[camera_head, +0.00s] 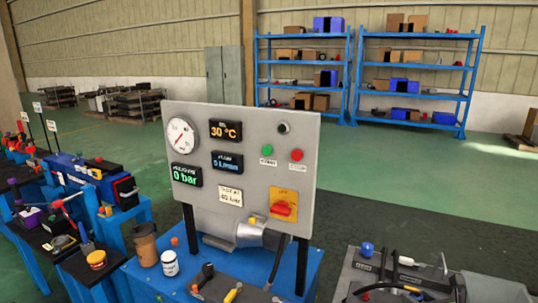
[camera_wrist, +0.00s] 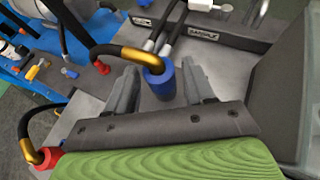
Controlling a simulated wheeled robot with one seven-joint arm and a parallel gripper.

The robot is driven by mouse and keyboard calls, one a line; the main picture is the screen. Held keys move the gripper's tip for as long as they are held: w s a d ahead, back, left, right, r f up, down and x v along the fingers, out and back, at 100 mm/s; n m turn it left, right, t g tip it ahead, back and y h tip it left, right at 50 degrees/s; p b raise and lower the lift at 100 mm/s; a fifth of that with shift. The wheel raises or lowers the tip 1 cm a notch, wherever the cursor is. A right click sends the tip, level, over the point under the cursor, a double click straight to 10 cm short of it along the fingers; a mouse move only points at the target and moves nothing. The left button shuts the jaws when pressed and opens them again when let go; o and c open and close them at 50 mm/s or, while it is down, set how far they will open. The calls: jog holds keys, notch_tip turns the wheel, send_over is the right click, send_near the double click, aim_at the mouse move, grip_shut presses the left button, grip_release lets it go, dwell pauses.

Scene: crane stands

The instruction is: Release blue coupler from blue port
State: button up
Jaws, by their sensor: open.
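In the wrist view, the blue coupler (camera_wrist: 159,82) is a blue cylinder with a bent brass-coloured fitting (camera_wrist: 125,52) and a black hose on top. My gripper (camera_wrist: 161,82) is open, with one grey finger on each side of the coupler. A gap shows on the left; whether the right finger touches it I cannot tell. The blue port is not clearly visible; the coupler hides what is beneath it. My gripper is not clearly identifiable in the head view.
A red coupler (camera_wrist: 47,158) with a brass bend lies at the wrist view's lower left. Metal tubes and a "SAMPLE" plate (camera_wrist: 205,33) are just beyond the blue coupler. In the head view, a gauge panel (camera_head: 240,165) stands left of the grey bench (camera_head: 352,262).

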grip_shut()
jog(key=shift+r, duration=0.15)
jog(key=shift+r+p, duration=2.3)
jog(key=shift+p, duration=0.45)
